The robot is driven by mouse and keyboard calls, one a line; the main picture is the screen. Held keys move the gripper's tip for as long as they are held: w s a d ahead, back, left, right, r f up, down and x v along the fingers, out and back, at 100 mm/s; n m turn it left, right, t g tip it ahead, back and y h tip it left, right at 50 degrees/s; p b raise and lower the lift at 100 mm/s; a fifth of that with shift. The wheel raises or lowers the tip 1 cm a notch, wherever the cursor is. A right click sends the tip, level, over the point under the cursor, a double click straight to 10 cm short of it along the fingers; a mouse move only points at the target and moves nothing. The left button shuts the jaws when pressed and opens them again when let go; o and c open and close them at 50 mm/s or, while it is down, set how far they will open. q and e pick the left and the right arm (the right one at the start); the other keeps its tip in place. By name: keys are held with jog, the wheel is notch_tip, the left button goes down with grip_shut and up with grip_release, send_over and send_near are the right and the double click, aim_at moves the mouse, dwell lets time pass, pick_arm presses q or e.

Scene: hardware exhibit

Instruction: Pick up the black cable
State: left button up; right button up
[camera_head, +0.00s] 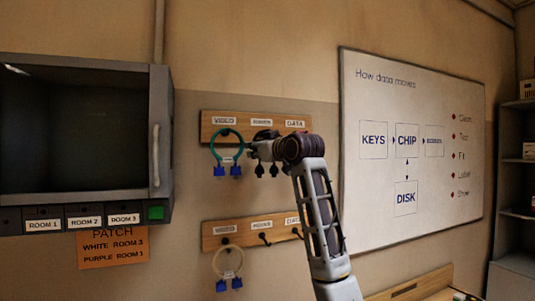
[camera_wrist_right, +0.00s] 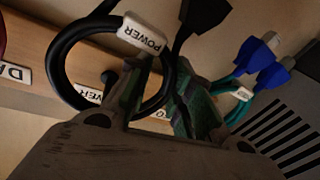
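The black cable (camera_wrist_right: 60,55) is a coil with a white POWER tag, hanging at the upper wooden rack (camera_head: 213,117). Its two black plugs (camera_head: 260,171) hang below my right gripper in the head view. My right gripper (camera_wrist_right: 163,82) is at the coil, one finger inside the loop and the other outside. The coil's side passes between the fingers, which look apart. Contact with the cable cannot be told. In the head view my right gripper (camera_head: 257,149) hides most of the coil. My left gripper is out of view.
A teal cable (camera_head: 213,151) with blue plugs hangs just left of my right gripper. A lower rack (camera_head: 209,243) holds a cream cable (camera_head: 216,262) with blue plugs. A grey cabinet (camera_head: 165,90) is at left, a whiteboard (camera_head: 440,190) at right.

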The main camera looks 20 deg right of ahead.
grip_shut()
jog(key=shift+s+d+r, duration=0.1)
jog(key=shift+s+r, duration=0.15)
jog(key=shift+s, duration=0.05)
jog(key=s+d+r+b, duration=0.1)
jog(key=s+r+b, duration=0.1)
jog(key=s, duration=0.4)
jog(key=s+d+r+b, duration=0.2)
jog(key=s+r, duration=0.3)
jog(key=s, duration=0.2)
jog(key=shift+r, duration=0.25)
jog(key=shift+d+f, duration=0.1)
